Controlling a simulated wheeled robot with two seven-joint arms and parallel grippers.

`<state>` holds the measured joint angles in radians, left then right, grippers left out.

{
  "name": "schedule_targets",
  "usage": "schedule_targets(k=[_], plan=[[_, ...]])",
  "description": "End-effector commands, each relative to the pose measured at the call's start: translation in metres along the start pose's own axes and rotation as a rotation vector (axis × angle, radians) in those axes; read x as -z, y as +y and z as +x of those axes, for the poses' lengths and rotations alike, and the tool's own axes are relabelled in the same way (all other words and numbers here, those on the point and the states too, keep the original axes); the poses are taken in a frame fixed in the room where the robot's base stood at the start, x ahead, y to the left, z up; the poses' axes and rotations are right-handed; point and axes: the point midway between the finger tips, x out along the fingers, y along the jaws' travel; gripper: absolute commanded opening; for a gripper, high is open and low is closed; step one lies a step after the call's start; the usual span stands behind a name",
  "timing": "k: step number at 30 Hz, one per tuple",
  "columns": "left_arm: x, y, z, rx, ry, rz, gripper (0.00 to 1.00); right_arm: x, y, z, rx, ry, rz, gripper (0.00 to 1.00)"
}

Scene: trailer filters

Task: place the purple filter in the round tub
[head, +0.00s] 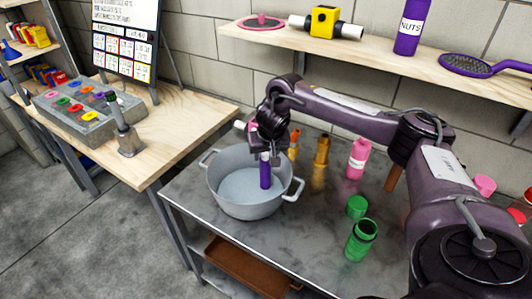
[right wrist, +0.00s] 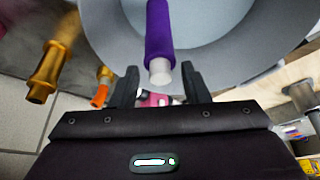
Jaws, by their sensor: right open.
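The purple filter (head: 265,172) is upright within the outline of the round grey tub (head: 228,204), just below my right gripper (head: 266,148). In the right wrist view, the filter (right wrist: 159,28) shows a purple body and a pale end. That end is close to the tips of the right gripper (right wrist: 160,78), whose fingers stand apart with a gap on each side. The tub's grey wall (right wrist: 245,45) is behind the filter. I cannot tell whether the filter touches the tub's floor. My left gripper is not in view.
On the metal table are a gold piece (head: 322,151), an orange one (head: 294,143), a pink bottle (head: 359,158), an open green jar (head: 361,241) and a green lid (head: 357,207). A wooden shelf (head: 390,55) runs above. A wooden table (head: 185,120) stands left.

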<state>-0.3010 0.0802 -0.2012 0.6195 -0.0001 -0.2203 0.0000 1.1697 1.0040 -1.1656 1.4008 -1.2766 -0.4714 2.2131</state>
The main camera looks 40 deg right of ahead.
Motion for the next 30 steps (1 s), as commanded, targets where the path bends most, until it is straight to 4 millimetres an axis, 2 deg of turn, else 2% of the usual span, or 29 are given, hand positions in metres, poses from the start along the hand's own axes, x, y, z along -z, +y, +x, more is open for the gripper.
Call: schedule_targets(k=[4, 7, 13, 15, 19, 24, 30], plan=[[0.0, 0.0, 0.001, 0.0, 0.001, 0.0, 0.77, 0.002, 0.0, -0.006, 0.001, 0.0, -0.001, 0.42], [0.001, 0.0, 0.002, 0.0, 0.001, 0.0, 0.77, 0.002, -0.001, -0.02, 0.003, 0.002, -0.001, 0.42], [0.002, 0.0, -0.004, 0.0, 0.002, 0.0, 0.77, 0.003, -0.001, -0.067, 0.002, 0.004, -0.002, 0.42], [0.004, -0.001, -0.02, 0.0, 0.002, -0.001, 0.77, 0.006, 0.0, -0.088, -0.001, 0.006, -0.002, 0.42], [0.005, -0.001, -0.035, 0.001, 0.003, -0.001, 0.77, 0.005, 0.0, -0.109, -0.001, 0.004, -0.001, 0.42], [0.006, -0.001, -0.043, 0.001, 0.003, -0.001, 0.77, 0.003, 0.0, -0.122, -0.001, 0.001, -0.001, 0.42], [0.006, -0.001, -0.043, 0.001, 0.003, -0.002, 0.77, 0.001, 0.0, -0.124, 0.0, 0.0, 0.0, 0.42]])
